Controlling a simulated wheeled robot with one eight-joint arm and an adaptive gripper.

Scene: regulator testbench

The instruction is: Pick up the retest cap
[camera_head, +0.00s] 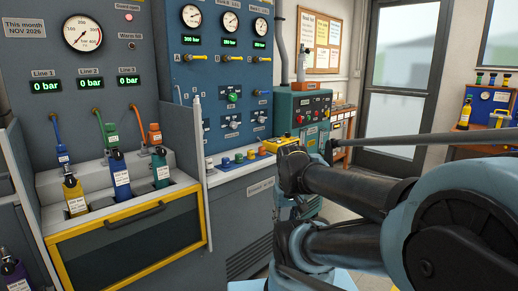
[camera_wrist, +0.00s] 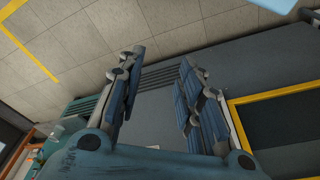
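No cap in view can be told for sure as the retest cap. A row of small coloured caps or knobs (camera_head: 238,158) sits on the ledge of the blue panel in the head view; their labels are too small to read. In the wrist view my gripper (camera_wrist: 162,60) is open, its two fingers well apart with nothing between them. It points down past the bench front towards the tiled floor. In the head view my arm covers the area right of the ledge, and the gripper's fingers cannot be made out there.
Labelled regulators (camera_head: 74,194) stand in the grey bench at left, above a yellow-framed drawer (camera_head: 130,240). The blue panel (camera_head: 215,85) carries gauges and valves. A yellow item (camera_head: 277,144) lies by the ledge's right end. A green machine (camera_head: 310,108) stands behind. The floor (camera_wrist: 190,25) is clear.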

